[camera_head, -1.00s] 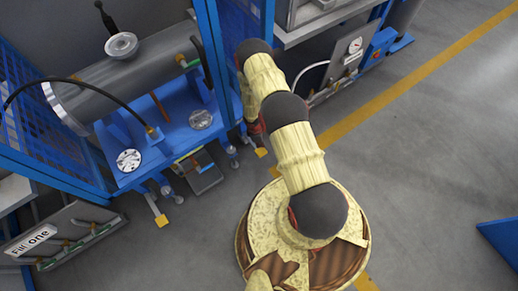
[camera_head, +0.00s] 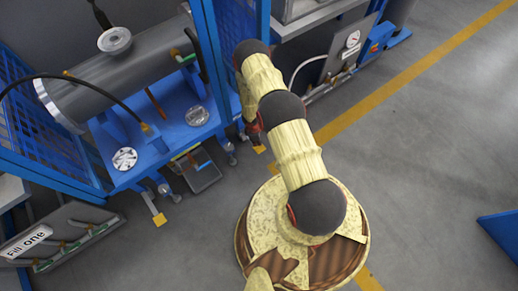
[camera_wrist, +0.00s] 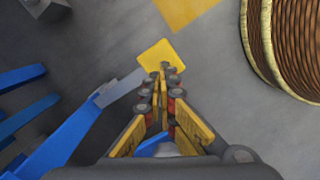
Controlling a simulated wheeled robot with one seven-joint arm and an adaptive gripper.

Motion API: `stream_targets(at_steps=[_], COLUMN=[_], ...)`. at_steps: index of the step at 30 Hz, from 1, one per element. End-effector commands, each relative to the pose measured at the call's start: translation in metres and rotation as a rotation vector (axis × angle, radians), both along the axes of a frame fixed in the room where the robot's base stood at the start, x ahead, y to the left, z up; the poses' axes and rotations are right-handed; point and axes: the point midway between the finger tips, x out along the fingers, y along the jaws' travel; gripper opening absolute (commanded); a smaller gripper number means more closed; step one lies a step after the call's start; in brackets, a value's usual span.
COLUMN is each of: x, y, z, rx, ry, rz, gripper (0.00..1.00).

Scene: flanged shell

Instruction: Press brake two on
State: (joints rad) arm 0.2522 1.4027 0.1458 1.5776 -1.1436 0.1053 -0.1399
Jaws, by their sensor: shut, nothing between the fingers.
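A yellow foot pad (camera_wrist: 160,56) on a grey lever is at the end of a blue leg in the wrist view. My gripper (camera_wrist: 164,68) is shut and empty, and its fingertips appear over the pad's lower edge. I cannot tell whether they touch it. In the head view, one yellow pad (camera_head: 259,148) is low beside the blue frame near my arm, and another yellow pad (camera_head: 160,219) is further left. No label shows which one is brake two. My gripper is mostly hidden behind my arm in the head view.
The blue frame (camera_head: 172,135) carries a grey cylinder (camera_head: 125,75). A grey tray-like plate (camera_head: 203,177) lies low between the pads. A "Fill one" panel (camera_head: 28,242) is at lower left. Grey floor (camera_head: 430,150) with a yellow line is open to the right.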

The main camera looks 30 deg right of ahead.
Motion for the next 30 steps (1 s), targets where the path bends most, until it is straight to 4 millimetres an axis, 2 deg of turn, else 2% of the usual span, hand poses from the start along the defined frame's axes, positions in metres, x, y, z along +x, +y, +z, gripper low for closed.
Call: stream_targets(at_steps=[1,7,22,30], x=[-0.001,-0.002,-0.002,-0.003], y=[-0.001,-0.002,-0.003,-0.003], z=[-0.010,-0.031,-0.037,-0.064], rx=[0.001,0.001,0.000,0.000], ry=[0.001,0.001,0.000,0.001], rz=[0.000,0.000,0.000,-0.001], gripper=[0.00,0.00,0.00,0.00])
